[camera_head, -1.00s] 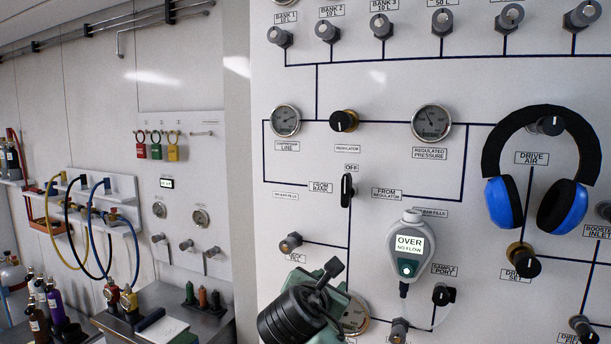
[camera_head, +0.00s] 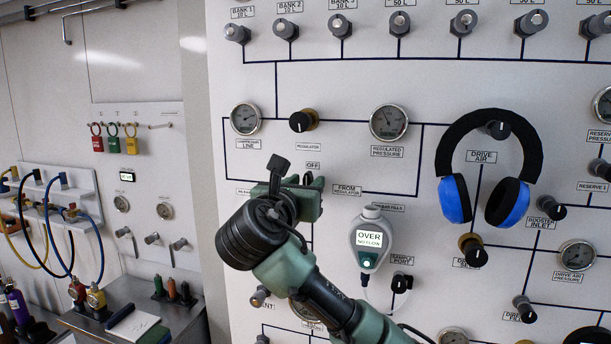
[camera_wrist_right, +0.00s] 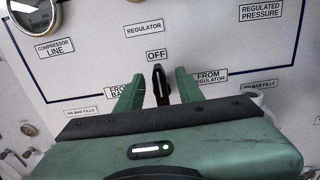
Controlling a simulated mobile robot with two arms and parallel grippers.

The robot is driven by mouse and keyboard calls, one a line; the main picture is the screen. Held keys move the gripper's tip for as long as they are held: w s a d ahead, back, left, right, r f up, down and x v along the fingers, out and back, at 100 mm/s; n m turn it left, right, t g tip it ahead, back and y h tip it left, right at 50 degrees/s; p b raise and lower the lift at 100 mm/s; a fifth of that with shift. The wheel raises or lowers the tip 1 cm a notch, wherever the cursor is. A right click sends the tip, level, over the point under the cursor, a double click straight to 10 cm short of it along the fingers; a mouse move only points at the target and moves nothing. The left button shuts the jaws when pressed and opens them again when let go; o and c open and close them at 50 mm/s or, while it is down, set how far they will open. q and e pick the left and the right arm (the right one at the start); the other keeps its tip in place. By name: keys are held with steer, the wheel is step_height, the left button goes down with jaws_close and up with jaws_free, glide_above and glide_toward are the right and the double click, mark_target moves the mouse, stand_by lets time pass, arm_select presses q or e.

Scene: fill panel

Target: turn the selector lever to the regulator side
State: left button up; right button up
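The selector lever (camera_wrist_right: 160,85) is a black upright handle on the white panel. It points up at the OFF label (camera_wrist_right: 156,55), between the FROM BANK label (camera_wrist_right: 118,92) on the left and the FROM REGULATOR label (camera_wrist_right: 211,77) on the right. My right gripper (camera_wrist_right: 158,76) is open, with one green finger on each side of the lever. Gaps show between the fingers and the lever in the right wrist view. In the head view my right gripper (camera_head: 297,190) covers most of the lever. My left gripper is not in view.
A grey handheld meter (camera_head: 370,240) reading OVER NO FLOW hangs right of my right arm. Blue and black headphones (camera_head: 456,198) hang further right. The regulator knob (camera_head: 301,121) and regulated pressure gauge (camera_head: 389,122) sit above.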

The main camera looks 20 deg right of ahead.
steer(key=shift+w, duration=0.2)
jaws_close()
steer(key=shift+d, duration=0.1)
steer(key=shift+s+d+f+m+b, duration=0.35)
steer(key=shift+m+b, duration=1.2)
steer(key=shift+m, duration=1.4)
steer(key=shift+s+d+f+m+b, duration=0.1)
steer(key=shift+d+f+m+b, duration=0.3)
steer(key=shift+m+b, duration=1.9)
steer(key=shift+s+d+f+m+b, duration=0.2)
steer(key=shift+f+m+b, duration=0.5)
steer(key=shift+m, duration=2.95)
steer(key=shift+r, duration=0.15)
jaws_free()
steer(key=shift+s, duration=0.1)
